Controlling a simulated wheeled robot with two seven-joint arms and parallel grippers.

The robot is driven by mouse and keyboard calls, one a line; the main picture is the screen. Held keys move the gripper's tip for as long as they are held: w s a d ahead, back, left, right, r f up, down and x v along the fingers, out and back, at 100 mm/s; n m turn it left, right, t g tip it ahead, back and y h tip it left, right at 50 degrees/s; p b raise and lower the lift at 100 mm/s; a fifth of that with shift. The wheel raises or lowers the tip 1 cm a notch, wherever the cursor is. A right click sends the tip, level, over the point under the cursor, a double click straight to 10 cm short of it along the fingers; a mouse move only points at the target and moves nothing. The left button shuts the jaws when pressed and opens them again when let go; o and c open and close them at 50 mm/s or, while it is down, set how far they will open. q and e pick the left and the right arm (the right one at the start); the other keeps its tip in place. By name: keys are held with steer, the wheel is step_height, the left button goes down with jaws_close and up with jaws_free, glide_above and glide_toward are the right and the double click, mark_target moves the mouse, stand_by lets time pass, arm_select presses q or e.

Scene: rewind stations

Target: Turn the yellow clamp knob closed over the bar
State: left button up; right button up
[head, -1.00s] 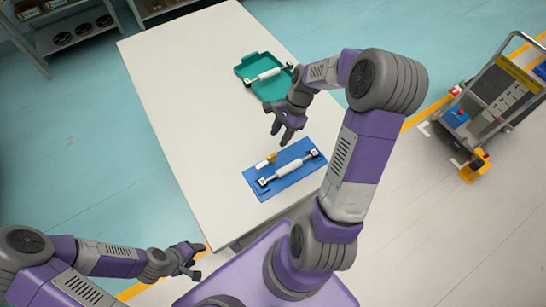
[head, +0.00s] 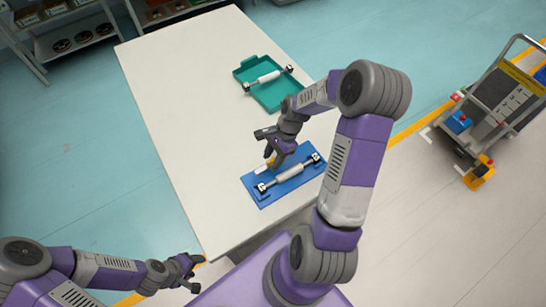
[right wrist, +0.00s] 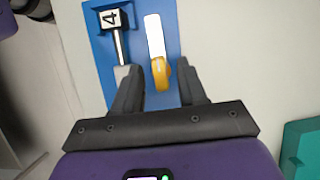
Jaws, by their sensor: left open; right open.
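The yellow clamp knob (right wrist: 160,75) sits on the blue plate (right wrist: 95,45) beside a white strip (right wrist: 154,38). In the head view the knob (head: 271,161) is partly covered by my right gripper (head: 274,151). In the right wrist view the knob lies between the open fingers, with gaps visible on both sides. My left gripper (head: 191,277) is open and empty, off the table's near left corner.
A green tray (head: 283,98) with another white roller (head: 268,77) lies farther back on the white table (head: 170,80). The table's left part is clear. A trolley (head: 500,105) stands on the floor at the right, and shelves (head: 75,35) at the back left.

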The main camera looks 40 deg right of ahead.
jaws_close()
steer(key=shift+r, duration=0.1)
stand_by(0.3)
steer(key=shift+w+n+g+p, duration=0.1)
steer(key=shift+n+g+p, duration=0.5)
steer(key=shift+n, duration=0.5)
steer(key=n+g+p, duration=0.1)
steer(key=n, duration=0.2)
steer(key=shift+w+n+h, duration=0.1)
steer(key=shift+n+h, duration=0.2)
steer(key=n+p, duration=0.1)
steer(key=n, duration=0.1)
steer(key=n+g+h, duration=0.1)
steer(key=n, duration=0.2)
steer(key=shift+w+a+g+p, duration=0.1)
steer(key=shift+g+p, duration=0.2)
steer(key=shift+p, duration=0.1)
steer(key=n+h, duration=0.1)
steer(key=n, duration=0.2)
steer(key=n+g+h, duration=0.1)
steer(key=n, duration=0.2)
steer(key=shift+a+n+p, duration=0.15)
steer(key=shift+n+p, duration=0.15)
steer(key=shift+h, duration=0.3)
